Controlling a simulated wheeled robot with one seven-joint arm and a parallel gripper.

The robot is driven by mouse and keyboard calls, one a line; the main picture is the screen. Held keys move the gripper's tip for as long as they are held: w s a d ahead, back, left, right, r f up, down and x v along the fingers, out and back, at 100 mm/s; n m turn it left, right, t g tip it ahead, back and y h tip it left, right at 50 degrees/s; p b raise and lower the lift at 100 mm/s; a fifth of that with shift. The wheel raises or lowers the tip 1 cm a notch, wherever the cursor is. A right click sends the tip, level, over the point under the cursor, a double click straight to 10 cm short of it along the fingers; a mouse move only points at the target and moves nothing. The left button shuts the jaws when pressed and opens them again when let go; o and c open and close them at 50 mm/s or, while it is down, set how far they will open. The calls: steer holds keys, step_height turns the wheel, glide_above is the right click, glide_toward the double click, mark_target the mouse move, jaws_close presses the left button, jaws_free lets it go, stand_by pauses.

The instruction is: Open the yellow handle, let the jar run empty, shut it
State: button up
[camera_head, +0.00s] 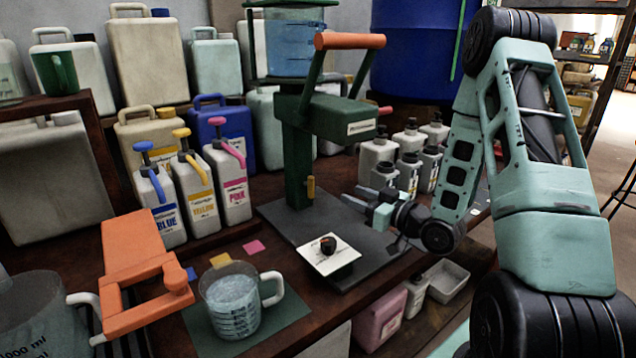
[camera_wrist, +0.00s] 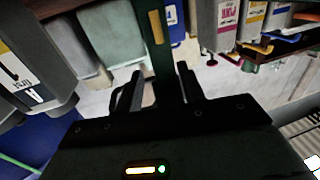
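A small yellow handle (camera_head: 311,188) sits low on the green post of a stand (camera_head: 297,150); it points roughly along the post. It also shows in the wrist view (camera_wrist: 155,27), ahead of my fingers. A clear jar (camera_head: 292,45) with bluish liquid stands on top of the stand; its upper part is cut off by the picture edge. My gripper (camera_head: 358,201) is to the right of the yellow handle and apart from it. In the wrist view its two fingers (camera_wrist: 158,92) are spread with nothing between them.
A jug of clear liquid (camera_head: 234,305) stands on a green mat at the front. An orange lever (camera_head: 345,41) tops the stand; an orange clamp (camera_head: 143,272) is front left. Blue, yellow and pink bottles (camera_head: 196,200) stand left. A white plate with a dark knob (camera_head: 329,254) lies before the stand.

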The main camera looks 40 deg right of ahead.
mark_target(308, 185)
steer(key=x, duration=1.3)
steer(key=shift+p, duration=0.3)
steer(key=shift+s+f, duration=0.1)
jaws_close()
